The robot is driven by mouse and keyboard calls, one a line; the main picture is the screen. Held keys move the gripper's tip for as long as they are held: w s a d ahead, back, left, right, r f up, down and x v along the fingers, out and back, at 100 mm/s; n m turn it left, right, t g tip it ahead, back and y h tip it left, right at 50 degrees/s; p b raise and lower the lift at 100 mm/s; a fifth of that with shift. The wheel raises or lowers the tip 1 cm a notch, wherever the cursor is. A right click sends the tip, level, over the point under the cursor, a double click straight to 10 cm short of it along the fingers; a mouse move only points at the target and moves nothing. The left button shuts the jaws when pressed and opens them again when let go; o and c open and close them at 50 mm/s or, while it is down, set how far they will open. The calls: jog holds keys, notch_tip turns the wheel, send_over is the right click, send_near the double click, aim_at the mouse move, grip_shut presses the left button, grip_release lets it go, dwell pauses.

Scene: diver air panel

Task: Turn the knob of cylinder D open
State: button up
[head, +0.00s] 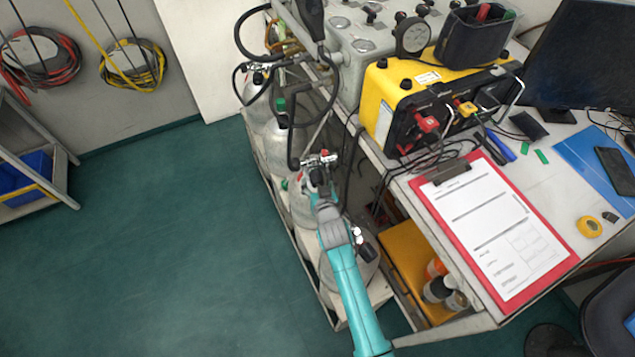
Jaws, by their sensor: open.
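Several pale grey gas cylinders stand in a low rack along the left side of the bench. A far cylinder (271,122) shows clearly, and a near cylinder (366,272) is partly behind my arm. A green knob (281,104) and a black knob (369,252) show on valves. My teal arm reaches up from the bottom. My gripper (318,172) is open, over the cylinder (301,208) in the middle of the row, close to its metal valve (325,159). My gripper hides part of this valve, and I cannot tell whether they touch. No letter D is legible.
The bench holds a yellow unit (385,88), a gauge (412,36) and a red clipboard (560,262). Black hoses (292,135) hang around the cylinders. A grey shelf (35,150) stands at far left. The green floor (160,240) left of the rack is clear.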

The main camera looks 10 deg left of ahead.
jog(key=c, duration=1.1)
jog(key=shift+n+h, duration=0.7)
jog(key=shift+n, duration=0.2)
jog(key=shift+c, duration=0.2)
jog(key=o, duration=1.1)
jog(key=shift+o, duration=0.2)
jog(key=v, duration=1.2)
jog(key=shift+f, duration=0.3)
